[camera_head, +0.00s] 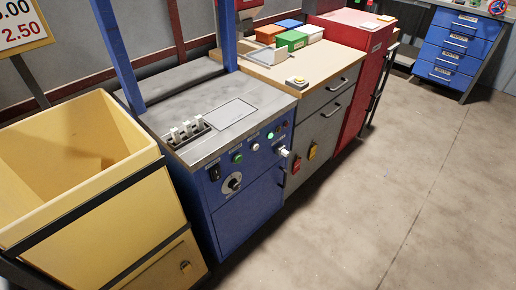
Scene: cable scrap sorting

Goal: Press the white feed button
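A blue machine (243,205) with a grey metal top stands in the middle of the view. Its front panel carries a dark green button (237,158), a small pale, whitish button (255,147), a bright green lamp or button (270,135) and a black dial (234,182). A white knob-like part (284,152) sticks out at the panel's right edge. A yellow box with a pale round top (297,81) sits on the wooden counter beside the machine. The labels are too small to read, so I cannot tell which is the feed button. Neither gripper shows.
A large yellow bin (75,215) stands left of the machine. A wood-topped cabinet (325,118) with coloured bins (291,40) and a red cabinet (360,60) stand to the right. A blue drawer unit (452,50) is at the back right. The concrete floor (410,190) in front is clear.

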